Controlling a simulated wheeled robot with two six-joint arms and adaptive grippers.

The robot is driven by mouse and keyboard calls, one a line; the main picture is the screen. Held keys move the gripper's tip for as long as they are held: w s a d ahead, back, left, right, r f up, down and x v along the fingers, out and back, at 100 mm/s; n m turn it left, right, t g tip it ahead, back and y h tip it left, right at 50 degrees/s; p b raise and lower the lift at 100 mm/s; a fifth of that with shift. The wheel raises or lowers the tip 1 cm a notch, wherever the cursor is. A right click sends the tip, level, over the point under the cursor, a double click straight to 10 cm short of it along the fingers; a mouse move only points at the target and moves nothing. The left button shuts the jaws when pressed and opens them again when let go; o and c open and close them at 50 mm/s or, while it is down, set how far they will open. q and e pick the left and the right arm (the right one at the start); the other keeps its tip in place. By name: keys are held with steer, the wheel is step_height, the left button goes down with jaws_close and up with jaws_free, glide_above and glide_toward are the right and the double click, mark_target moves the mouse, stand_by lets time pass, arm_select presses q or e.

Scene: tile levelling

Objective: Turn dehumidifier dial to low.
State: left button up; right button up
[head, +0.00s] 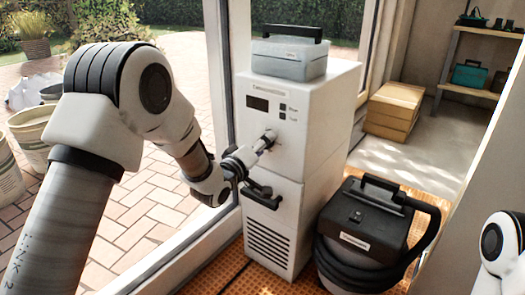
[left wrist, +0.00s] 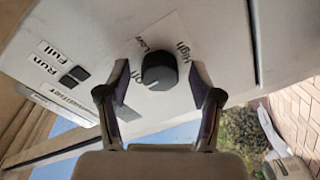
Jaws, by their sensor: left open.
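The dehumidifier (head: 328,128) is a tall white cabinet standing in the middle of the head view. Its round black dial (left wrist: 160,71) shows in the left wrist view, on a pale plate with the labels Off, Low and High around its upper side. A faint pale mark shows at the dial's lower left edge; I cannot tell surely which label the dial points to. My left gripper (head: 266,141) is at the cabinet's upper front. In the left wrist view its open fingers (left wrist: 160,100) stand either side of the dial, apart from it. My right gripper is out of view.
A grey case (head: 290,60) sits on top of the dehumidifier. A black and grey vacuum (head: 366,225) stands close at the right. A window frame (head: 222,70) rises close at the left.

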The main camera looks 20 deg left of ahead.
arm_select(q)
steer(key=c, duration=1.1)
steer(key=shift+c, duration=0.2)
steer(key=m+p, duration=0.2)
steer(key=m, duration=0.4)
steer(key=m+h+p, duration=0.1)
steer(key=m+p, duration=0.2)
steer(key=m, duration=0.3)
steer(key=m+p, duration=0.2)
steer(key=m, duration=0.4)
steer(key=shift+a+f+m+h+p, duration=0.2)
steer(key=shift+a+m+h+p, duration=0.1)
steer(key=shift+h+p, duration=0.1)
